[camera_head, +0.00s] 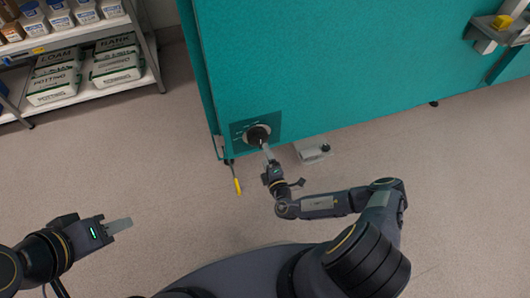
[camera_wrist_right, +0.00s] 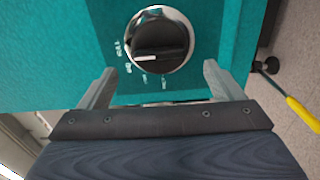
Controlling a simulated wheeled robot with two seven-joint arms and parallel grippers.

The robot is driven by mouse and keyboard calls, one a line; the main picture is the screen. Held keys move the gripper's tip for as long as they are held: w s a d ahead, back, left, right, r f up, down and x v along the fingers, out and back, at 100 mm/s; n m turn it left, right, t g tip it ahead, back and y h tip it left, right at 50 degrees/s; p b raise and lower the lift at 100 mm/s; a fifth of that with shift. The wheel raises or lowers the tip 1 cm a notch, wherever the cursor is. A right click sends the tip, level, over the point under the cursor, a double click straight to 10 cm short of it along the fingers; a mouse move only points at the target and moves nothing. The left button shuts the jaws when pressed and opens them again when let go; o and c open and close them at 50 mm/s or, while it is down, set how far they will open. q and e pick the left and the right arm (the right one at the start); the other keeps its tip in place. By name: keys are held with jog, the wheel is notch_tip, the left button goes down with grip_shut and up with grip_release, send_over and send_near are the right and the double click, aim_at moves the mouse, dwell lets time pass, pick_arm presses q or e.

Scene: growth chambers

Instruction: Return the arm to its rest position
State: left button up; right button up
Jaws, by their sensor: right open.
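My right arm (camera_head: 320,205) reaches across the floor to the teal cabinet. My right gripper (camera_head: 268,152) is at the low front of the cabinet, close to a black dial knob (camera_head: 257,135). In the right wrist view the same knob (camera_wrist_right: 160,45) sits ahead of the open fingers (camera_wrist_right: 158,88), with nothing between them. The knob has a silver ring, a white pointer mark and printed labels around its lower left. My left gripper (camera_head: 118,226) is over bare floor at the lower left. Whether its fingers are apart cannot be made out.
The teal cabinet (camera_head: 330,60) fills the top middle. A yellow-handled tool (camera_head: 237,186) is near its lower left corner, and a grey pedal-like block (camera_head: 313,151) lies at its base. The floor (camera_head: 160,160) between is clear.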

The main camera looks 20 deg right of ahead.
dwell(0.4)
notch_tip(320, 180, up, 14)
jog(key=w+a+n+y, duration=0.1)
jog(key=a+n+y, duration=0.1)
jog(key=n+y, duration=0.9)
jog(key=s+a+r+n+g+y, duration=0.2)
jog(key=s+r+n+g+y, duration=0.15)
jog(key=r+n+g, duration=0.45)
jog(key=s+a+r+n+g+y, duration=0.3)
jog(key=s+r+n+g, duration=0.15)
jog(key=n, duration=0.75)
jog(key=s+d+r+n+g+h, duration=0.1)
jog(key=s+r+n+g+h, duration=0.5)
jog(key=s+n, duration=0.5)
jog(key=s+d+r+n+t+h, duration=0.55)
jog(key=s+d+n+h, duration=0.3)
jog(key=s+n, duration=0.2)
notch_tip(320, 180, up, 31)
jog(key=p, duration=3.1)
jog(key=shift+d+t+p, duration=0.3)
jog(key=shift+d+p, duration=0.1)
